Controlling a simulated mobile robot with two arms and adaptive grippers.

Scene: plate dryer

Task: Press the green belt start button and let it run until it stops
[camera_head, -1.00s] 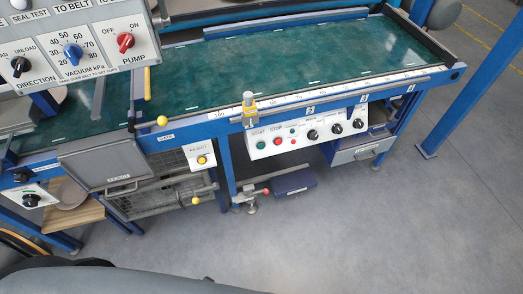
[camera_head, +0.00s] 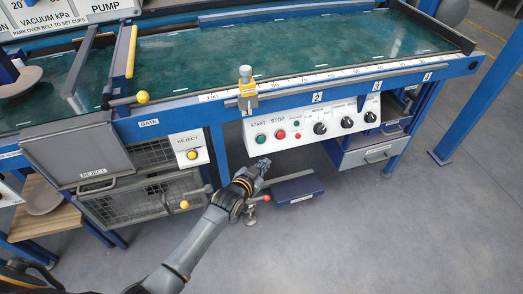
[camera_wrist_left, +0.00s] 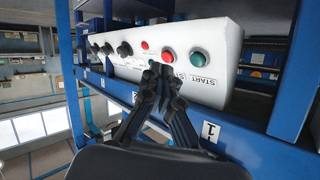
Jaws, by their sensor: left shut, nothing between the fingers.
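The green START button (camera_head: 260,138) sits at the left end of the white control panel (camera_head: 310,128) under the belt's front rail. The red STOP button (camera_head: 281,135) is just right of it. In the left wrist view, which is turned, the green START button (camera_wrist_left: 200,58) is at right and the red STOP button (camera_wrist_left: 168,55) beside it. My left gripper (camera_head: 263,163) is shut and empty, below the START button in the head view. In the wrist view its fingertips (camera_wrist_left: 159,70) point at the panel. Contact cannot be told. My right gripper is not in view.
The green belt (camera_head: 300,50) is bare. A yellow REJECT button (camera_head: 192,155) is on a box to the left. A small blue platform (camera_head: 297,189) and a red-tipped lever (camera_head: 266,198) lie below the panel. Open floor (camera_head: 370,235) is at right.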

